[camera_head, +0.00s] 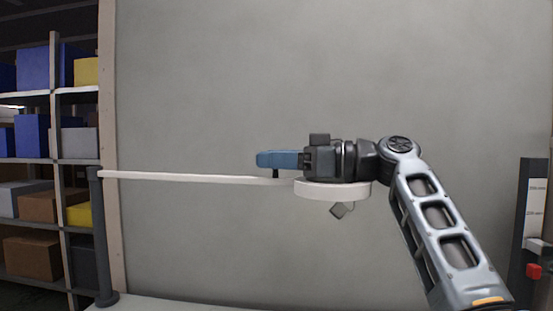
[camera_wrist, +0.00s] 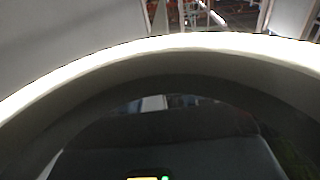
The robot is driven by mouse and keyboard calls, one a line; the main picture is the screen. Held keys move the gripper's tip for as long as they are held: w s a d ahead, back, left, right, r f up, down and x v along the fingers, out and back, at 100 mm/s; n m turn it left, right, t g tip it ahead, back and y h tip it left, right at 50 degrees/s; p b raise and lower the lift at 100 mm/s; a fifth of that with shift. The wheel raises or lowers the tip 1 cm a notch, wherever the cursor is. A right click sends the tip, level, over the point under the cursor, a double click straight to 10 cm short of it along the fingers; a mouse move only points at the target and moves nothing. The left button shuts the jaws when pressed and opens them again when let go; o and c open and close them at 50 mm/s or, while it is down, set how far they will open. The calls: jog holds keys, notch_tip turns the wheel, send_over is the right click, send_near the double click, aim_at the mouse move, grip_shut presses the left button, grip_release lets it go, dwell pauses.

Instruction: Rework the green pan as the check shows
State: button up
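No green pan can be made out in either view. My gripper (camera_head: 266,160) with blue fingers points left, level, in the head view. Its fingers are seen side-on, so their gap is hidden. Just below it, a white bar (camera_head: 200,178) runs from a dark post to a white round head (camera_head: 335,190) under my wrist. A short black piece (camera_head: 275,174) stands on the bar below the fingers; I cannot tell if they touch it. In the wrist view a large white ring (camera_wrist: 160,44) arches across, with a dark shape below it.
A dark upright post (camera_head: 100,235) stands at the left. Shelves with blue, brown and yellow boxes (camera_head: 32,135) are behind it. A small grey block (camera_head: 342,210) shows tilted below the round head. A dark panel with a red part (camera_head: 534,271) is at the right edge.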

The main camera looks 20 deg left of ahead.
jog(key=d, duration=0.7)
jog(key=shift+w+d, duration=0.25)
jog(key=shift+d, duration=0.1)
